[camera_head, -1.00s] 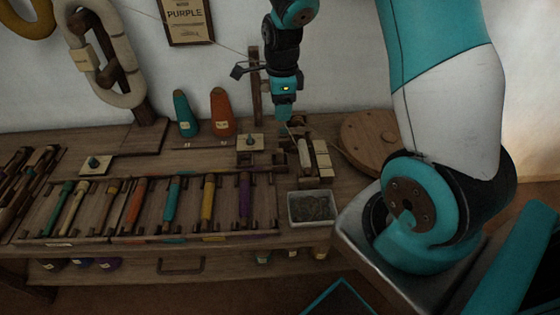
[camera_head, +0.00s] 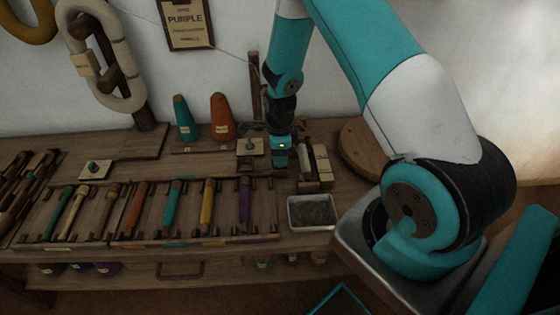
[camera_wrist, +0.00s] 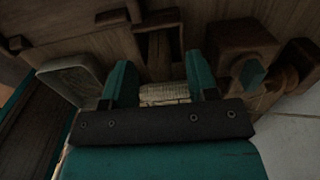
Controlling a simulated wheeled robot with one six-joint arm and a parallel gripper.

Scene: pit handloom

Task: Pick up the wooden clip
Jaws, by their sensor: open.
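My gripper (camera_head: 280,164) points down over the back right of the wooden bench. In the wrist view its two teal fingers (camera_wrist: 160,66) are apart. A pale, ridged piece (camera_wrist: 165,94) lies between the fingers, partly hidden by the dark gripper body. A brown wooden piece (camera_wrist: 160,52) runs away from it, just beyond the fingertips. One of these may be the wooden clip, but I cannot tell which. I cannot see either finger touching them. In the head view my gripper covers this spot.
A brown block (camera_wrist: 240,45) stands right of the fingers. A grey tray (camera_head: 312,212) sits at the bench front. A rack of coloured spools (camera_head: 172,208) is left, cones (camera_head: 222,117) behind, a round wooden disc (camera_head: 362,150) right.

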